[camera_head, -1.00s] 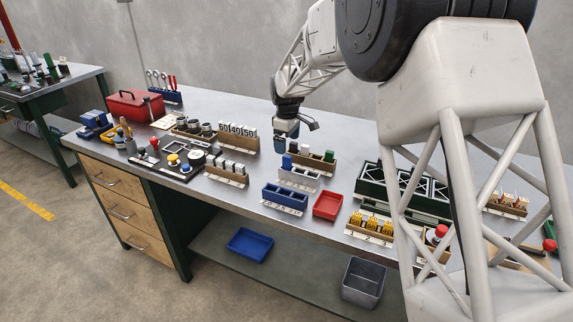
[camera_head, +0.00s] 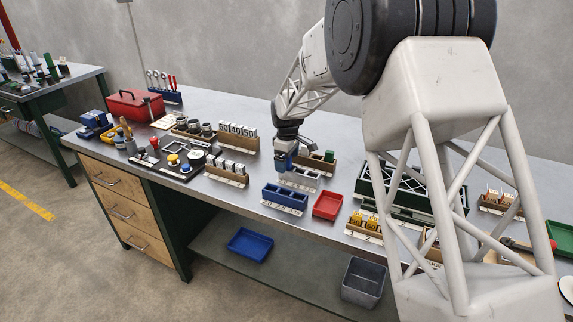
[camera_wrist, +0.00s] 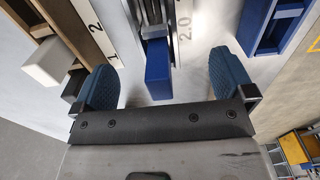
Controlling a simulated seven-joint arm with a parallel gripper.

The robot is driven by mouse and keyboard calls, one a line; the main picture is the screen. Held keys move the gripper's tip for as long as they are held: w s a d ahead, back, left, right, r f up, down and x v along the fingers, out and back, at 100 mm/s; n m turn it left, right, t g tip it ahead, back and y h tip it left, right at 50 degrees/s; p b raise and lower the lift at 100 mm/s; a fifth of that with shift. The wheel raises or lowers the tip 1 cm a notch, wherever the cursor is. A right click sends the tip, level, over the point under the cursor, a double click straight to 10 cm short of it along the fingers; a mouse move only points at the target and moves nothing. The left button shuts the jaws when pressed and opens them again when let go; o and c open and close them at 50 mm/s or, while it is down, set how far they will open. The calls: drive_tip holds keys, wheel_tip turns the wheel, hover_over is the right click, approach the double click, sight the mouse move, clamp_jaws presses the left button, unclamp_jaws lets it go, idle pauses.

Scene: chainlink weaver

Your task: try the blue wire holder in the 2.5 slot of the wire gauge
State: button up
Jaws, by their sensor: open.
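The blue wire holder (camera_wrist: 157,68) stands at the grey wire gauge (camera_wrist: 183,12) in the wrist view, beside the mark 2.0. I cannot read a 2.5 mark. My gripper (camera_wrist: 165,82) is open, with one blue-padded finger on each side of the holder and visible gaps to both. In the head view my gripper (camera_head: 282,163) is over the left end of the grey gauge (camera_head: 306,183). There the gripper mostly hides the holder.
A wooden rack (camera_wrist: 94,25) with a white block (camera_wrist: 48,62) runs beside the gauge, close to my left finger. A blue rack (camera_head: 284,200) and a red tray (camera_head: 327,206) stand in front. A green holder (camera_head: 329,156) stands in the rack behind.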

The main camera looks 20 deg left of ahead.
idle(0.5)
clamp_jaws()
idle(0.4)
drive_tip(key=shift+r, duration=0.1)
drive_tip(key=shift+r, duration=2.65)
